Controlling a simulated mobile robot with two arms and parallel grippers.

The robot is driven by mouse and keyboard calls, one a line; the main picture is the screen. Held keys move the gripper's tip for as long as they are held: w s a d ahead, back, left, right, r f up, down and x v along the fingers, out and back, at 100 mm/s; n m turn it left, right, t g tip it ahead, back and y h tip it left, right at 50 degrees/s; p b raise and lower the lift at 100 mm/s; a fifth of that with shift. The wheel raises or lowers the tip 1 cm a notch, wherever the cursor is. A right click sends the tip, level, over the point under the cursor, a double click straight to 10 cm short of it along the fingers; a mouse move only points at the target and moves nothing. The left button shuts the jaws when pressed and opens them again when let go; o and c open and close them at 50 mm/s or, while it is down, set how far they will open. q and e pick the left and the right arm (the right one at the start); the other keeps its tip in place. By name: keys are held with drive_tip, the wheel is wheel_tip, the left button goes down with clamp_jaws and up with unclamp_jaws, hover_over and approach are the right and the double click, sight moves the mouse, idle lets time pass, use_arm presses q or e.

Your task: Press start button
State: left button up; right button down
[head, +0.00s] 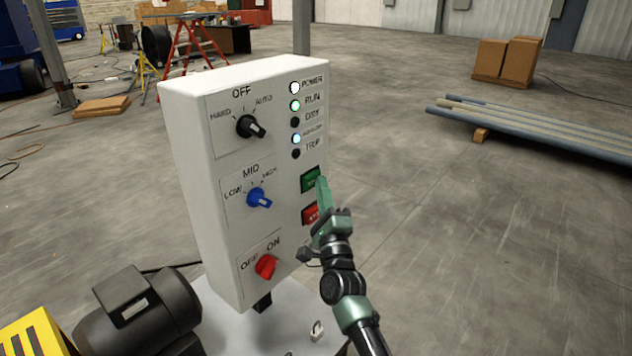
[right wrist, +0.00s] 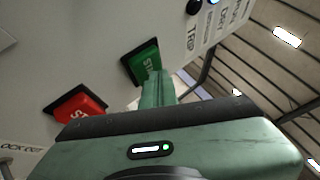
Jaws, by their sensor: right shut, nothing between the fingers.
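The white control box (head: 184,150) stands upright with its panel facing me. The green start button (head: 310,179) is at the panel's right side, above the red stop button (head: 310,214). My right gripper (head: 322,186) is shut and empty, its fingertips at the right edge of the green button. In the right wrist view the fingertips (right wrist: 158,78) overlap the lower part of the green button (right wrist: 144,64); the red button (right wrist: 80,107) is to the left. I cannot tell whether they touch the button. My left gripper is not in view.
The panel has a black selector (head: 250,126), a blue knob (head: 259,198) and a red switch (head: 266,266). The POWER and RUN lamps and a blue one glow; DRY and TRIP are dark. A black motor (head: 135,310) is at lower left. Pipes (head: 540,130) lie right; floor between is clear.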

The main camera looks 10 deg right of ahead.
drive_tip(key=shift+s+d, duration=0.45)
drive_tip(key=shift+s, duration=0.25)
drive_tip(key=shift+p, duration=0.3)
drive_tip(key=s+d, duration=0.1)
drive_tip(key=s, duration=0.1)
drive_tip(key=s+d+p, duration=0.1)
drive_tip(key=s+d, duration=0.1)
drive_tip(key=shift+d, duration=0.1)
idle(0.3)
